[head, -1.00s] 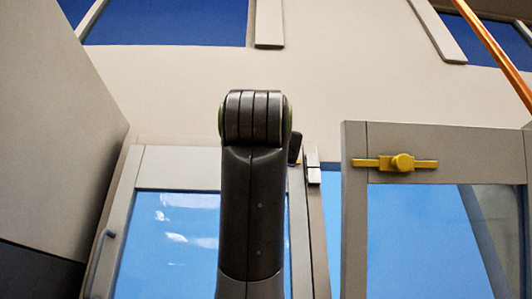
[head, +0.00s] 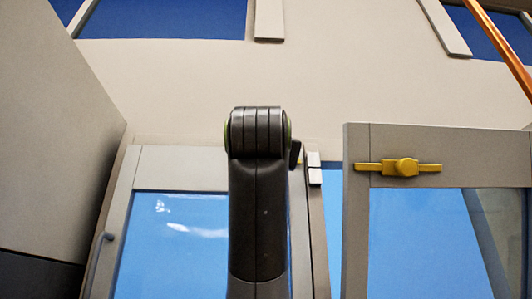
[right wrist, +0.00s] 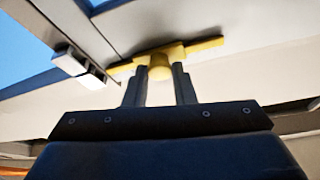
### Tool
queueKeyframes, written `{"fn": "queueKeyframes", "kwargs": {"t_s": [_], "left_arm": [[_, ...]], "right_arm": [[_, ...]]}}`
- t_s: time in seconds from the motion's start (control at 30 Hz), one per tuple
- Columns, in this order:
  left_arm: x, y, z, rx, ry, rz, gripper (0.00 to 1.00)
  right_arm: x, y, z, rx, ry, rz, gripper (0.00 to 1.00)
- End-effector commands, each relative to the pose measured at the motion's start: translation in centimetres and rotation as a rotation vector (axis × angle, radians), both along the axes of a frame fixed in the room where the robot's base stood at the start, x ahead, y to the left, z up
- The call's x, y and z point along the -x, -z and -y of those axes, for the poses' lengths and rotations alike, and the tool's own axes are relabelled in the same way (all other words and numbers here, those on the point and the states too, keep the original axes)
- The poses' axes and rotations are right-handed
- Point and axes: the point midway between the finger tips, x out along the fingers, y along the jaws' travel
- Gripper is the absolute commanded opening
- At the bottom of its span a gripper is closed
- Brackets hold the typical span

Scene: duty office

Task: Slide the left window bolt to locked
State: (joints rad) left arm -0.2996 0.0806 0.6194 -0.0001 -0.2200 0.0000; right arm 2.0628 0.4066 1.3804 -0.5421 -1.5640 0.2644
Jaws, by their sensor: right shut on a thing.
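The left window (head: 180,160) has a grey frame, and my arm stands in front of it in the head view, hiding most of its bolt. In the right wrist view the yellow bolt (right wrist: 203,46) lies along the frame. My right gripper (right wrist: 160,76) is shut on its yellow knob (right wrist: 159,67), one finger on each side. The bolt's left end in that view points toward the white catch blocks (right wrist: 80,65); I cannot tell whether it is inside them. The blocks also show right of my arm in the head view (head: 314,168). My left gripper is not in view.
A second window (head: 360,230) at the right has its own yellow bolt (head: 400,167). A large grey panel (head: 60,130) stands at the left. An orange bar (head: 500,45) crosses the upper right corner.

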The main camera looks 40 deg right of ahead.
Motion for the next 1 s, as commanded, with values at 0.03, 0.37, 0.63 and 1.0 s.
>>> {"fn": "queueKeyframes", "kwargs": {"t_s": [0.03, 0.37, 0.63, 1.0], "left_arm": [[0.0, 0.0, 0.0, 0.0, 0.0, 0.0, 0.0], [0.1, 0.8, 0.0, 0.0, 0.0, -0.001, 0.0], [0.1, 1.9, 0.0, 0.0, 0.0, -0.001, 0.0], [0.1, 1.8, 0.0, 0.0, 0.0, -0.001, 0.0]], "right_arm": [[0.0, 0.0, 0.0, 0.0, 0.0, 0.0, 0.0], [0.6, 0.2, 1.0, -0.001, 0.002, 0.001, 0.0], [2.1, 0.0, 3.4, 0.0, 0.001, 0.001, 0.0], [2.1, -0.1, 3.4, 0.0, 0.002, 0.001, 0.45]]}}
